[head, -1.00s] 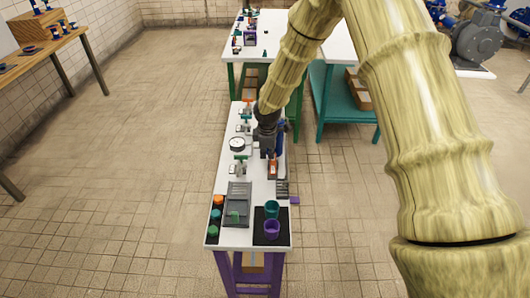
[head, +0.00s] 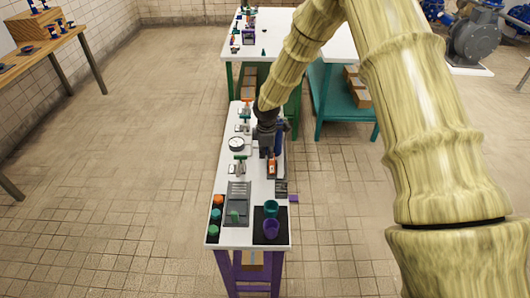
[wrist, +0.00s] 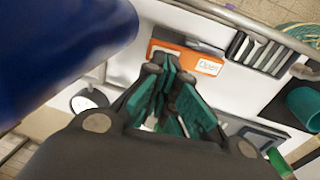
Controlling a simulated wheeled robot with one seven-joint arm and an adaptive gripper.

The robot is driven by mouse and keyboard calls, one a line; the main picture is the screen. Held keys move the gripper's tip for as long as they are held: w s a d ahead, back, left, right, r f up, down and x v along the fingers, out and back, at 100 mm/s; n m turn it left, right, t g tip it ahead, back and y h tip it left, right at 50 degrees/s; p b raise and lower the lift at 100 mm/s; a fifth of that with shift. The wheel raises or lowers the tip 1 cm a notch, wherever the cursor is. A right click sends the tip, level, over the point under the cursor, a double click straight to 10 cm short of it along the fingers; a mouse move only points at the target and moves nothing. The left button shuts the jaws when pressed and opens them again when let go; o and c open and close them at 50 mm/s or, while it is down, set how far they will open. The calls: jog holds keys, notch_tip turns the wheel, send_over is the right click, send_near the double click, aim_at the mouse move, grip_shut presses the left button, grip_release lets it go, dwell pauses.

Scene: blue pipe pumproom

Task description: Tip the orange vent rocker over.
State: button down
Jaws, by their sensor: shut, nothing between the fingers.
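The orange vent rocker (head: 272,170) sits on the white bench, right of its middle line in the head view. In the wrist view it is an orange block (wrist: 184,56) with a white label that seems to read "Open". A dark grey piece lies along its far edge. My gripper (wrist: 172,70) is shut and empty, its teal-padded fingertips over the near-left edge of the rocker. I cannot tell whether they touch it. In the head view my gripper (head: 270,152) points down just behind the rocker and partly hides it.
The narrow white bench (head: 255,190) also holds a round gauge (head: 236,144), a grey panel (head: 238,196), several coloured buttons on a dark strip, and teal (head: 271,208) and purple (head: 271,228) cups on a black mat. In the wrist view a grey rail (wrist: 245,18) runs beyond the rocker.

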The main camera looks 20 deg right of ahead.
jog(key=shift+w+d+f, duration=0.1)
jog(key=shift+w+f, duration=0.05)
jog(key=shift+w, duration=0.05)
jog(key=shift+w+d+f, duration=0.15)
jog(key=shift+w+f, duration=0.2)
dwell(0.7)
jog(key=shift+s+a+r+p, duration=0.25)
jog(key=shift+s+a+p, duration=0.05)
jog(key=shift+s, duration=0.35)
jog(key=w+d+r, duration=0.1)
jog(key=w+r, duration=0.2)
jog(key=r, duration=1)
jog(key=shift+r+b, duration=0.3)
